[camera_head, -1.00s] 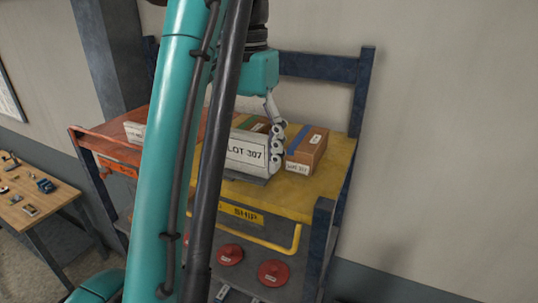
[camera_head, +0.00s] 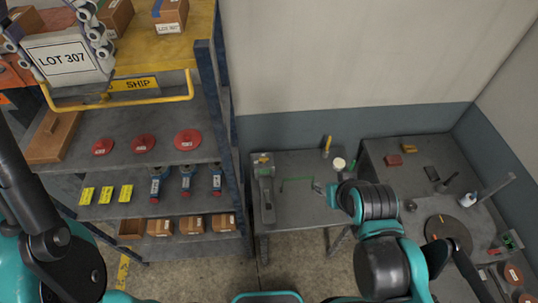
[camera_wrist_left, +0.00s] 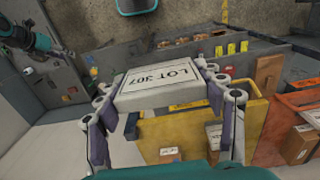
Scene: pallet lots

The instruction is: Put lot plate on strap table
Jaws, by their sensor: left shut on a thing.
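The white lot plate (camera_head: 66,57), marked LOT 307, is in my left gripper (camera_head: 60,40) at the upper left of the head view. The gripper is shut on it, in front of the yellow shelf top. In the left wrist view the plate (camera_wrist_left: 172,84) sits between the two fingers of that gripper (camera_wrist_left: 162,92). A grey table, seemingly the strap table (camera_head: 300,210), stands right of the rack with a grey device and a green strip on it. My right gripper (camera_head: 330,191) is over its right side, small and partly hidden by its arm.
The rack (camera_head: 217,110) holds boxes on its yellow top, with red discs, yellow labels, blue-grey tools and bins below. A yellow rail (camera_head: 120,103) runs along its front. A second grey table (camera_head: 385,180) with tools and a round disc stands at the right.

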